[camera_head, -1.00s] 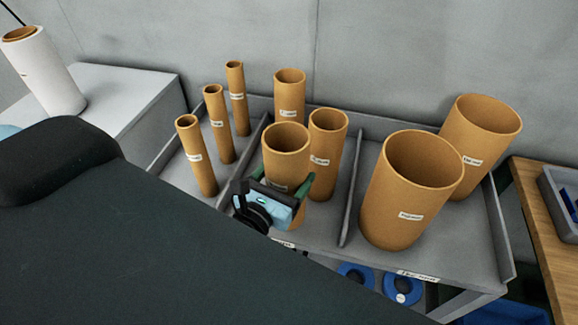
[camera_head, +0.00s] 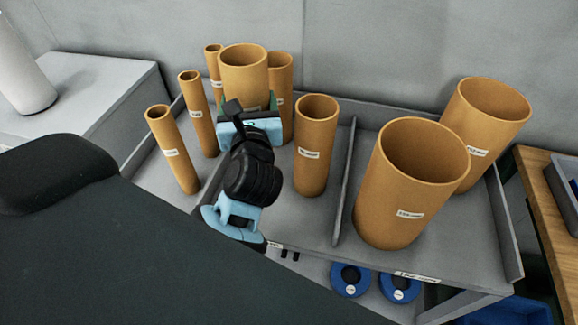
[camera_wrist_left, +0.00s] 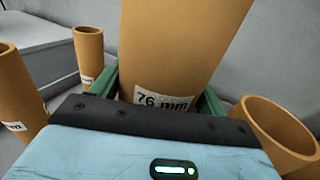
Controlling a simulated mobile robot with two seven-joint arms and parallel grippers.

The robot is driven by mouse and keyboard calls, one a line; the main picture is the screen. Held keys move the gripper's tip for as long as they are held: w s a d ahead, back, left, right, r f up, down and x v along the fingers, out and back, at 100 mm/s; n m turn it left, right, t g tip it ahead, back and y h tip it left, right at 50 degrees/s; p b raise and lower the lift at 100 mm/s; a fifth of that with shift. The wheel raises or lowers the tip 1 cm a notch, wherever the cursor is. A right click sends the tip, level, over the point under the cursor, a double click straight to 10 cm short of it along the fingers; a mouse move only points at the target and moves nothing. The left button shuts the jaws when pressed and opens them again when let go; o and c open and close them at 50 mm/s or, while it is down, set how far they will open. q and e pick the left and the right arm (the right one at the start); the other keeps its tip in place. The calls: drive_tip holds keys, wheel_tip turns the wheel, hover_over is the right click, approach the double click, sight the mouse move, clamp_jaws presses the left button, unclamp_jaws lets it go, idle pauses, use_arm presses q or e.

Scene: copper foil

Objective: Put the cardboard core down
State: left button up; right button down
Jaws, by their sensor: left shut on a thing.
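The cardboard core (camera_head: 243,66) is a brown open-topped tube, held upright. My left gripper (camera_head: 248,104) is shut around it, with green fingers on both sides. In the left wrist view the core (camera_wrist_left: 180,45) fills the middle between the fingers, and its label reads 76 mm. In the head view it appears raised, in front of another medium core (camera_head: 281,80) that it partly hides. The core's lower end is hidden behind the gripper and wrist. My right gripper is not in view.
A grey divided tray (camera_head: 283,226) holds several other cores: slim ones at left, a medium one (camera_head: 316,140) in the middle, two wide ones (camera_head: 405,195) at right. A white roll (camera_head: 22,70) stands on the cabinet at left. Blue spools (camera_head: 399,284) sit below.

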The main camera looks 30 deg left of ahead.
use_arm(q)
drive_tip(key=shift+r, duration=0.1)
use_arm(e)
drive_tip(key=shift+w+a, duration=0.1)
use_arm(q)
wheel_tip(320, 180, down, 10)
drive_tip(key=b, duration=0.2)
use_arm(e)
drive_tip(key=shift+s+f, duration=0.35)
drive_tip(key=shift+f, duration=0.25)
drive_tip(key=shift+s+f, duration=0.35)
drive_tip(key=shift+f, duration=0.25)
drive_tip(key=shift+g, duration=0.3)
use_arm(q)
drive_tip(key=shift+f, duration=0.25)
drive_tip(key=o, duration=1.1)
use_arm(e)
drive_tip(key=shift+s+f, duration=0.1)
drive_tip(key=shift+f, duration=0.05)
use_arm(q)
drive_tip(key=shift+r, duration=0.1)
